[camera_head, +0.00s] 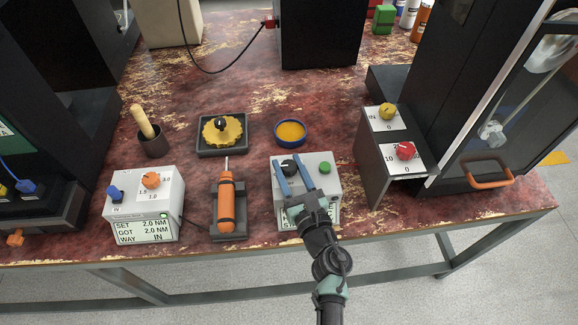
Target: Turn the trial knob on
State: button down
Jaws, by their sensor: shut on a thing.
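A small grey box (325,189) stands near the table's front edge, with a black knob (289,168) and a green button (325,168) on its top. My gripper (286,164) reaches in from the front, over this box. Its two blue fingers are shut on the black knob, one on each side. The fingers and wrist cover part of the box's top and front display. The knob's markings are too small or hidden to read, so I cannot tell its setting.
Left of the box are an orange screwdriver (226,202) in a dark cradle and a torque box (146,205) with blue and orange knobs. A black stand (370,168) with yellow and red knobs is close right.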

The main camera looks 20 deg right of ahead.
jog(key=shift+m+h, duration=0.3)
jog(key=shift+h, duration=0.1)
jog(key=shift+c, duration=2.1)
grip_release()
jog(key=shift+s, duration=0.1)
jog(key=s+a, duration=0.1)
jog(key=s, duration=1.1)
jog(key=shift+s+a, duration=0.15)
jog(key=shift+s, duration=0.25)
